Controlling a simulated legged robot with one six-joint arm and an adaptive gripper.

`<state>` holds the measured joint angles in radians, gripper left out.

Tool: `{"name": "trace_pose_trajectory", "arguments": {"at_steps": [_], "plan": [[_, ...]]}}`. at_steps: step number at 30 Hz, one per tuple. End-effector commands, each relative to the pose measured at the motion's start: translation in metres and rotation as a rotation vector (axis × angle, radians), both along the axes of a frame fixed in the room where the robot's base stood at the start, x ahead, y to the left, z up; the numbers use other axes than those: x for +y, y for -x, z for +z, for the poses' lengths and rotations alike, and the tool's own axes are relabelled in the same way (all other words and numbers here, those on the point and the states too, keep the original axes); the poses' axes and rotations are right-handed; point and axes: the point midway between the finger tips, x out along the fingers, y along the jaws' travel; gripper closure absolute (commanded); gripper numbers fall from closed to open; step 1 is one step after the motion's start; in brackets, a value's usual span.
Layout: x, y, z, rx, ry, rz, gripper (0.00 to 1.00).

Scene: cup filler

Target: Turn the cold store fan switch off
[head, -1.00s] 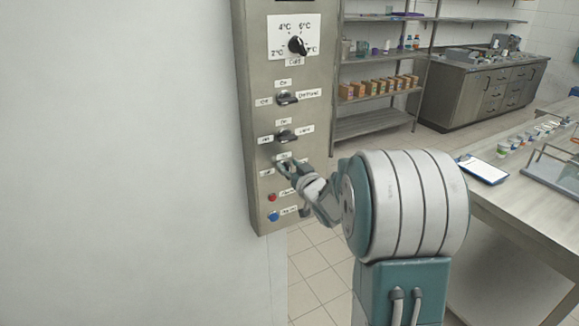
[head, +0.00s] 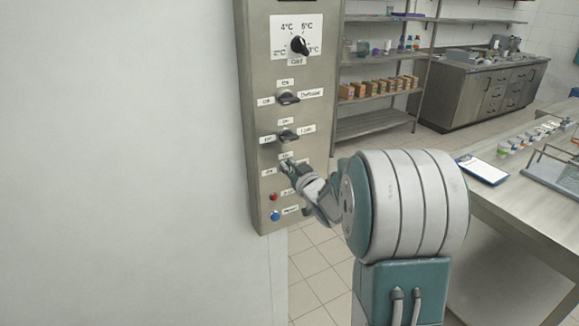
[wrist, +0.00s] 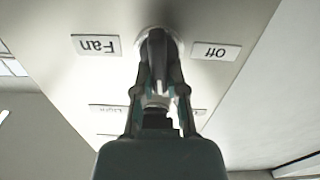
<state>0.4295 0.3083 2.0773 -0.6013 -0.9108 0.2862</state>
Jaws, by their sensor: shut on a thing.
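The fan switch (wrist: 157,45) is a dark knob on a round base, seen in the wrist view between the upside-down "Fan" label (wrist: 97,45) and "Off" label (wrist: 216,50). Its handle stands vertical in that view, across the line between those labels. My gripper (wrist: 158,72) is shut on the handle with a finger on each side. In the head view my gripper (head: 287,164) is at the panel below the light switch (head: 288,135) and hides most of the fan switch. The fan's "Off" label (head: 268,172) lies to its left.
A pale wall is at the left. A steel table (head: 520,220) stands at the right.

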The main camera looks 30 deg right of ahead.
Motion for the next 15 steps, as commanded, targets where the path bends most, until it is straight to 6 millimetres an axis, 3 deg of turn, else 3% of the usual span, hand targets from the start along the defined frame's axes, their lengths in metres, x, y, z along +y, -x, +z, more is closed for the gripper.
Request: {"name": "trace_pose_trajectory", "arguments": {"at_steps": [15], "plan": [[0.0084, 0.0006, -0.0044, -0.011, 0.457, 0.002, 1.00]]}}
